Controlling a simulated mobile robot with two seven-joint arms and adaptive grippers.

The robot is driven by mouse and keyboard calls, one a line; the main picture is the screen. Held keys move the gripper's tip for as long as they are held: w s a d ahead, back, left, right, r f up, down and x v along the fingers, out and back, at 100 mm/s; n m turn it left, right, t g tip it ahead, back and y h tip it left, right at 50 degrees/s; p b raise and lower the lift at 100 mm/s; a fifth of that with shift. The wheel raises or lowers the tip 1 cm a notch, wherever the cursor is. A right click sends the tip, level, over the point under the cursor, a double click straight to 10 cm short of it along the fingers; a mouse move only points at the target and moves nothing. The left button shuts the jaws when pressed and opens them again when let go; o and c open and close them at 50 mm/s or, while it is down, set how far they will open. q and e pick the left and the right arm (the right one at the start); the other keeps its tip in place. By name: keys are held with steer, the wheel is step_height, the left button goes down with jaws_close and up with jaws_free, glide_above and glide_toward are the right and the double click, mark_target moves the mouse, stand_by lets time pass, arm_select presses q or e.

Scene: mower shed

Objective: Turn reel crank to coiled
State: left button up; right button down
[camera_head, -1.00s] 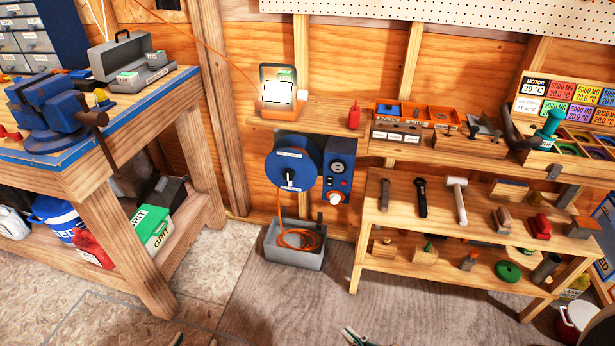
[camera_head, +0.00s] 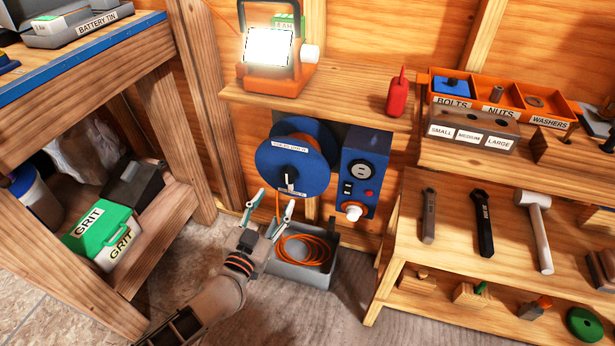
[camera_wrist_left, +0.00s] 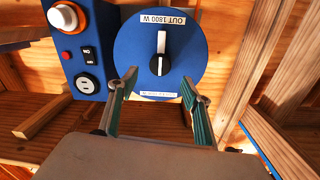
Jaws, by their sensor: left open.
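The blue cord reel (camera_head: 292,166) is mounted under the shelf, with a black and white crank (camera_head: 290,181) at its centre. In the left wrist view the reel (camera_wrist_left: 130,55) faces me, and its crank (camera_wrist_left: 160,55) stands about upright, between labels at the top and bottom of the disc. My left gripper (camera_head: 270,207) is open and empty, just below and in front of the reel. In the wrist view its fingertips (camera_wrist_left: 158,88) lie on either side below the crank, apart from it. Orange cord hangs from the reel into a grey bin (camera_head: 292,275). My right gripper is not in view.
A blue socket panel (camera_head: 363,172) with a white knob is right of the reel. A lit lamp (camera_head: 275,50) and red bottle (camera_head: 397,95) stand on the shelf (camera_head: 330,85) above. A wooden bench leg is to the left; tool shelves are to the right.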

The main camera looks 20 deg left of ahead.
mark_target(287, 179)
arm_select(q)
steer(key=w+b, duration=0.1)
steer(key=w, duration=0.5)
steer(key=shift+w+d+f+b, duration=0.1)
steer(key=shift+w+d+b, duration=0.05)
steer(key=shift+b, duration=0.2)
steer(key=shift+w, duration=0.5)
steer(key=shift+w+r, duration=0.1)
steer(key=shift+r, duration=0.15)
steer(key=c, duration=1.1)
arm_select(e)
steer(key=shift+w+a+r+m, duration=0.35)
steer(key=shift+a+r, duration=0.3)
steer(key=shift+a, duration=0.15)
